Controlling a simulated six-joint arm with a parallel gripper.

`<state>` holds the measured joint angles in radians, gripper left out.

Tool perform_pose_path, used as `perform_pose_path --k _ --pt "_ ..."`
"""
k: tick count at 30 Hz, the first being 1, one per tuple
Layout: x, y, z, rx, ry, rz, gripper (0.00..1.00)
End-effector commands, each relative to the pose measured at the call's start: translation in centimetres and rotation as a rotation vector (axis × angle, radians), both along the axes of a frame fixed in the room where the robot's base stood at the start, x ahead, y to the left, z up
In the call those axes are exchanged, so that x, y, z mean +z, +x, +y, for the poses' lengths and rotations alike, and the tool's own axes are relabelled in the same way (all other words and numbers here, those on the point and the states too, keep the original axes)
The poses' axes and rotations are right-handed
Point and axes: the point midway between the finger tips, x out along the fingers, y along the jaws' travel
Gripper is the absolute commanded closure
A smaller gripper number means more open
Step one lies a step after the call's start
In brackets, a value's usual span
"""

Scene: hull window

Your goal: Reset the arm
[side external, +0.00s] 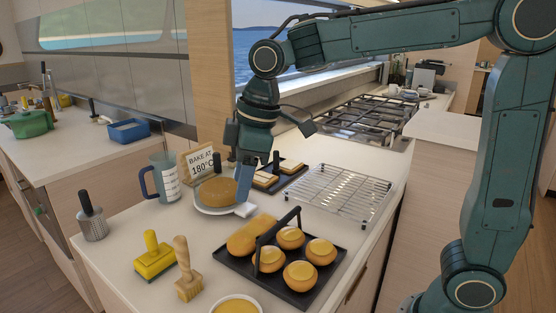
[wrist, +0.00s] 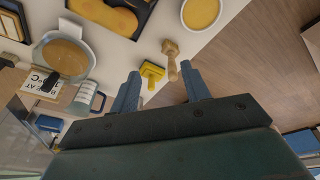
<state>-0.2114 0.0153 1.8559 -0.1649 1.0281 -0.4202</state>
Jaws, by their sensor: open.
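My gripper (side external: 240,185) hangs at the end of my arm over the counter, in front of the round golden cake in a white dish (side external: 212,209). Its jaws are apart and nothing shows between them.
A black tray (side external: 328,276) with several golden buns and an upright handle stands in front. A wire rack (side external: 343,192) is right.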

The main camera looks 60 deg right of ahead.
Motion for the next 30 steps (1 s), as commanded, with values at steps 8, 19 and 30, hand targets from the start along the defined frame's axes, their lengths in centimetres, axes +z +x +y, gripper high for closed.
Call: perform_pose_path --k 8,19,30 --pt "1.4 -5.4 -3.8 -0.209 0.033 -0.057 0.53" --pt "0.8 -12.6 -7.7 -0.482 0.084 -0.130 0.53" --pt "-1.6 -18.4 -10.3 -0.717 0.136 -0.199 0.53"
